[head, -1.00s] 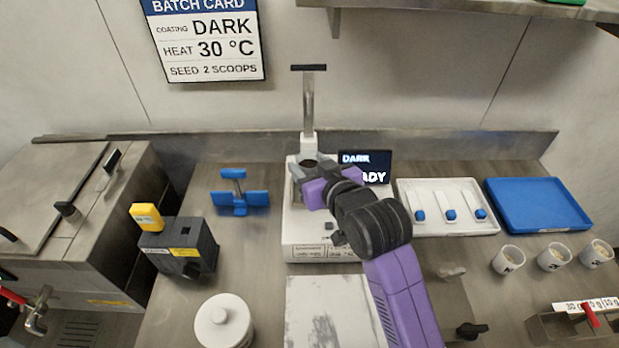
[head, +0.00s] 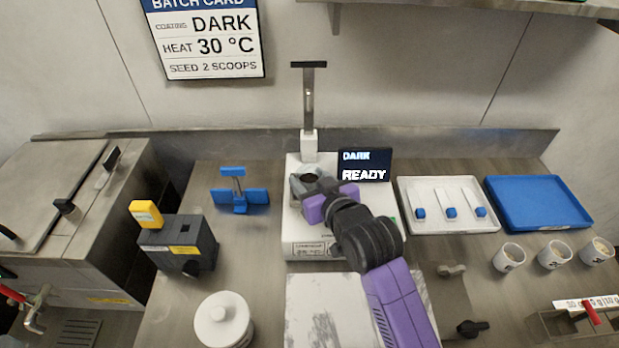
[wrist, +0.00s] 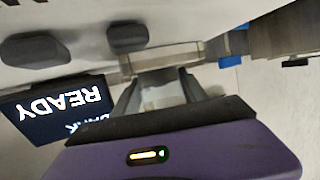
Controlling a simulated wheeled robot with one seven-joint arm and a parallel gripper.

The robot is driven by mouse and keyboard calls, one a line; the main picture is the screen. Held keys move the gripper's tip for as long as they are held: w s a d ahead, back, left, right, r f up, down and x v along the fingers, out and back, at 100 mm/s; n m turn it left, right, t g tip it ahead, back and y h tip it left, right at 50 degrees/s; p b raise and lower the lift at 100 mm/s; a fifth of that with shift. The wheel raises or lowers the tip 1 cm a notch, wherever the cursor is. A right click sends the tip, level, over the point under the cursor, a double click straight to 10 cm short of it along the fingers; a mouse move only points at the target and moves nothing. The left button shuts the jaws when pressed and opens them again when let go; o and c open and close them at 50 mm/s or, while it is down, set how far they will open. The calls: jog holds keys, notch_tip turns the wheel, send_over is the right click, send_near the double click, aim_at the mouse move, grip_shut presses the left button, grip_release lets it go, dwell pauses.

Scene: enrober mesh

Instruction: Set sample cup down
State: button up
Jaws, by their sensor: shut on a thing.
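My gripper (head: 312,183) is over the white instrument (head: 314,252) in the middle of the bench, at the foot of its upright post. It is shut on a small grey cup (head: 299,181), which shows at the fingertips in the head view. In the wrist view my gripper (wrist: 160,88) has a pale grey piece between its fingers, mostly hidden by them. I cannot tell whether the cup's base touches the instrument. The display (head: 364,166) beside the post reads DARK and READY.
A blue stand (head: 239,201) and a black box (head: 177,243) with a yellow top are to the left. A white tray (head: 447,226) with blue-ended tools, a blue tray (head: 538,205) and several white cups are to the right. A lidded white jar (head: 224,322) stands in front.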

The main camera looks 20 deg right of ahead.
jog(key=shift+f, duration=0.15)
jog(key=o, duration=1.6)
jog(key=shift+c, duration=0.2)
jog(key=shift+d, duration=0.1)
jog(key=shift+r, duration=0.2)
jog(key=v, duration=1.2)
jog(key=shift+r+b, duration=0.35)
jog(key=shift+r, duration=0.1)
